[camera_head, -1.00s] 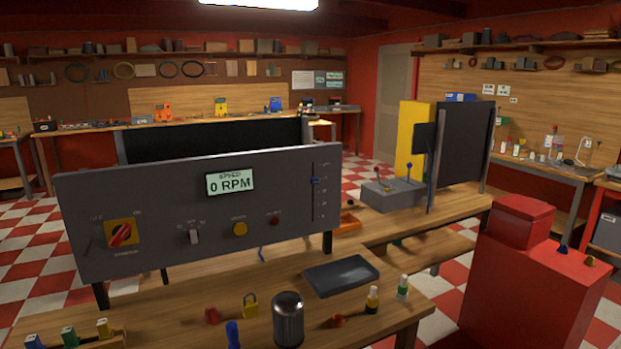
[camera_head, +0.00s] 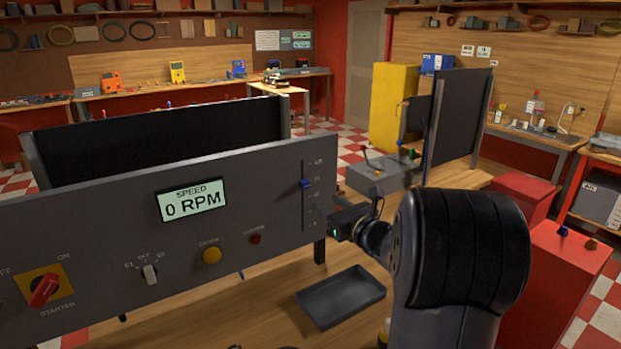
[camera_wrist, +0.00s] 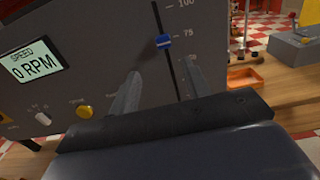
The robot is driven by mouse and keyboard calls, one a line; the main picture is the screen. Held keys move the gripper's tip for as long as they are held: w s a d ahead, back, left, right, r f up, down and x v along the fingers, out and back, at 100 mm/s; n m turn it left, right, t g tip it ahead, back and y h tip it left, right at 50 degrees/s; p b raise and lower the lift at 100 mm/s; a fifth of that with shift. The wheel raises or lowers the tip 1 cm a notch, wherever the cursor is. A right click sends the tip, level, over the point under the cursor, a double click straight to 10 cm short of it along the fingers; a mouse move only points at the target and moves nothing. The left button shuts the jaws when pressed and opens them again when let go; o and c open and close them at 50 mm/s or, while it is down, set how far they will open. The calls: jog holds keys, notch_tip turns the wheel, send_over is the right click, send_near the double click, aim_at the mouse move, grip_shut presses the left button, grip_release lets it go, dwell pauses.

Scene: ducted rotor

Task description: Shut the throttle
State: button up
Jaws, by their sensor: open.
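A blue slider knob (camera_head: 306,183) sits high on a vertical slot at the right end of the grey control panel (camera_head: 110,235). In the wrist view the knob (camera_wrist: 163,41) is level with the 75 mark, below the 100 mark. My gripper (camera_head: 338,218) is in front of the panel's right end, low and right of the knob. In the wrist view its two fingers (camera_wrist: 156,88) are apart and empty, below the knob and not touching it. The lower slot is partly hidden by my gripper. The display (camera_head: 192,201) reads 0 RPM.
The panel also carries a red starter knob (camera_head: 44,290), a small selector (camera_head: 150,273), a yellow button (camera_head: 211,255) and a red button (camera_head: 255,239). A dark tray (camera_head: 342,297) lies on the bench below. A grey box with levers (camera_head: 380,176) stands behind.

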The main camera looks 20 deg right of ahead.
aim_at(307, 186)
jog(key=p+x, duration=0.1)
jog(key=x, duration=0.2)
jog(key=p+x, duration=0.1)
jog(key=x, duration=0.3)
jog(key=p+x, duration=0.1)
jog(key=x, duration=0.3)
jog(key=shift+d+r, duration=0.2)
jog(key=shift+d, duration=0.2)
jog(key=shift+c, duration=0.2)
grip_shut()
